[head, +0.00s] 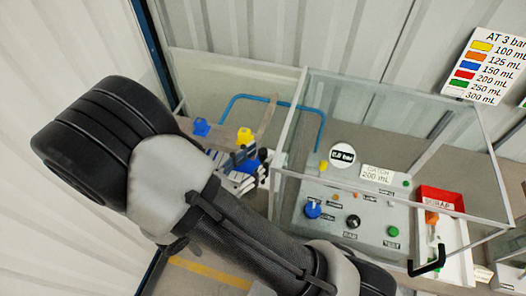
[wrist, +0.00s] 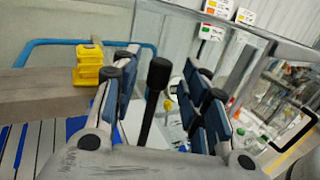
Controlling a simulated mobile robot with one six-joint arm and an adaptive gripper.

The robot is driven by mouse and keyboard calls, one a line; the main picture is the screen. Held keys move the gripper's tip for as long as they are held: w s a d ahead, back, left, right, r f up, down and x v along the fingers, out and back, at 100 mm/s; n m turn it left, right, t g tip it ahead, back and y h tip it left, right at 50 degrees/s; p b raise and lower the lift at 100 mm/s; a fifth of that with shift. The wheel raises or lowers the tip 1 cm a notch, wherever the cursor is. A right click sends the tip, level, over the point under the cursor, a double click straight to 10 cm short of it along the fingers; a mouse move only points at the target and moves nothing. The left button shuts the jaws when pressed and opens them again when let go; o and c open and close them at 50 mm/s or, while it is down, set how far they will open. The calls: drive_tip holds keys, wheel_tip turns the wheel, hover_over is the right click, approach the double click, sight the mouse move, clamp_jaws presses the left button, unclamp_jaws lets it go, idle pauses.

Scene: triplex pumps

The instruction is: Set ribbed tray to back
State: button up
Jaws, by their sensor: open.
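A ribbed surface of white, grey and blue strips (wrist: 35,145) shows at the lower left of the wrist view; I take it for the ribbed tray. No contact shows.
A clear-walled case (head: 480,148) stands right of my arm, over a control panel (head: 342,212) with knobs. A red bin (head: 441,196) is beside the panel. A yellow block (wrist: 88,66) stands left of my fingers, near a blue pipe (wrist: 40,45). A volume chart (head: 493,66) hangs behind.

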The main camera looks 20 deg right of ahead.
drive_tip(key=shift+x, duration=1.4)
drive_tip(key=shift+c, duration=0.2)
clamp_jaws()
